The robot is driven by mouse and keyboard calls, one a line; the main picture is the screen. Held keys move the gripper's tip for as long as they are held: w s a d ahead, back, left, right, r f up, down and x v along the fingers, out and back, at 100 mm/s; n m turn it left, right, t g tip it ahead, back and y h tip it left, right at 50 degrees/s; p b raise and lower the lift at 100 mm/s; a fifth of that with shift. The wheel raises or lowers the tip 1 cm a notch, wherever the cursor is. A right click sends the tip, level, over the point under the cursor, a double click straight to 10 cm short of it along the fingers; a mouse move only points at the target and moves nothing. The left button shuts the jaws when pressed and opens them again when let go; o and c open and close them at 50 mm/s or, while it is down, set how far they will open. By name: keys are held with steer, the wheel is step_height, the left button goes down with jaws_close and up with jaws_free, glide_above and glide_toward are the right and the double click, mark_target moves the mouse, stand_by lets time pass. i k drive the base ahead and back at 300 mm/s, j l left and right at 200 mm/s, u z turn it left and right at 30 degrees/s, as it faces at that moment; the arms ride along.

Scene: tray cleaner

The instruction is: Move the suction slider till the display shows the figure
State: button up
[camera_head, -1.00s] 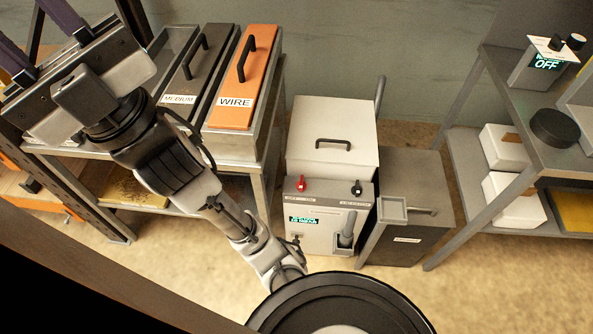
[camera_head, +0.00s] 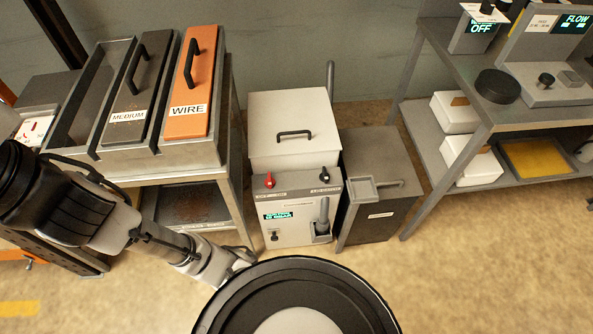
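A pale machine (camera_head: 295,180) stands on the floor in the middle, with a small lit display (camera_head: 278,216) on its front. The display's text is too small to read. Its top panel carries a red knob (camera_head: 269,181) and a black knob (camera_head: 324,175). A grey upright handle (camera_head: 323,212) sits at the right of its front. I cannot tell which of these, if any, is the suction slider.
Lidded trays labelled MEDIUM (camera_head: 127,116) and WIRE (camera_head: 188,110) stand on the left bench. A dark bin (camera_head: 383,205) stands right of the machine. The right shelf holds displays reading OFF (camera_head: 480,28) and FLOW (camera_head: 574,21), and a black disc (camera_head: 497,86).

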mark_target(273, 232)
steer(key=k+u, duration=0.2)
steer(key=k, duration=0.8)
